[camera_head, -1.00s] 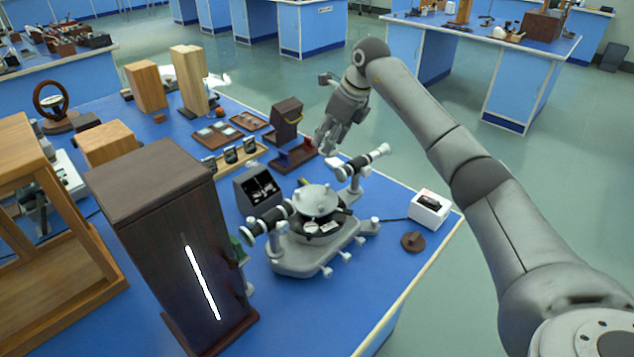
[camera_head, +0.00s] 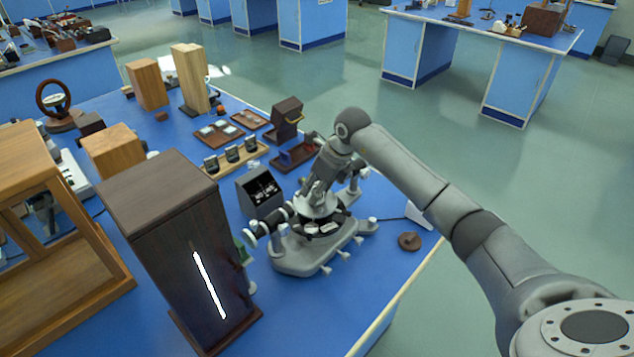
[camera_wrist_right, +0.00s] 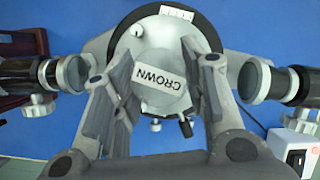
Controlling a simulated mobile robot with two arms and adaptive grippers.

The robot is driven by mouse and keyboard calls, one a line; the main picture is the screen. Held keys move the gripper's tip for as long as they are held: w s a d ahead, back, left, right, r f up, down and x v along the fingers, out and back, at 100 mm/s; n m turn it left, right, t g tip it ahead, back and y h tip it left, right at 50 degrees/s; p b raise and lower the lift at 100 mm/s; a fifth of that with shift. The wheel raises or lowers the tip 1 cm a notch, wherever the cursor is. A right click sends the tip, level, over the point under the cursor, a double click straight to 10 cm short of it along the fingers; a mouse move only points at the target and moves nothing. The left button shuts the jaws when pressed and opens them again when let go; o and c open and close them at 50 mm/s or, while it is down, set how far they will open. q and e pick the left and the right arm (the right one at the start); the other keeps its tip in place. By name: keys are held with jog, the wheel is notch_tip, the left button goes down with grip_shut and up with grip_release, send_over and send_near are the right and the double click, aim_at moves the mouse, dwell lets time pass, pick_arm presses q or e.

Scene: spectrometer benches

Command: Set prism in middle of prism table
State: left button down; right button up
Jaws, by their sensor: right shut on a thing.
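My right gripper (camera_head: 314,197) is over the middle of the spectrometer, low above the round grey prism table (camera_head: 330,209). In the right wrist view the gripper (camera_wrist_right: 155,65) is shut on the prism (camera_wrist_right: 160,74), which carries a white label reading CROWN. The prism's clear body is hard to make out against the pale disc of the prism table (camera_wrist_right: 150,100). I cannot tell whether the prism touches the table. My left gripper is not in view.
The telescope tubes flank the table, left (camera_wrist_right: 62,72) and right (camera_wrist_right: 262,80) in the wrist view. A tall dark lamp housing (camera_head: 180,240) with a bright slit stands left of the spectrometer. A brown disc (camera_head: 409,241) lies to the right. The blue bench front (camera_head: 340,320) is clear.

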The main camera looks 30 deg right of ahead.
jog(key=shift+f, duration=0.2)
jog(key=o, duration=1.1)
jog(key=shift+c, duration=0.2)
jog(key=shift+r, duration=0.1)
jog(key=shift+r, duration=0.15)
jog(key=b+v, duration=0.2)
jog(key=v, duration=0.9)
jog(key=shift+s+r+b, duration=0.2)
jog(key=shift+r+b, duration=0.15)
jog(key=shift+r, duration=0.05)
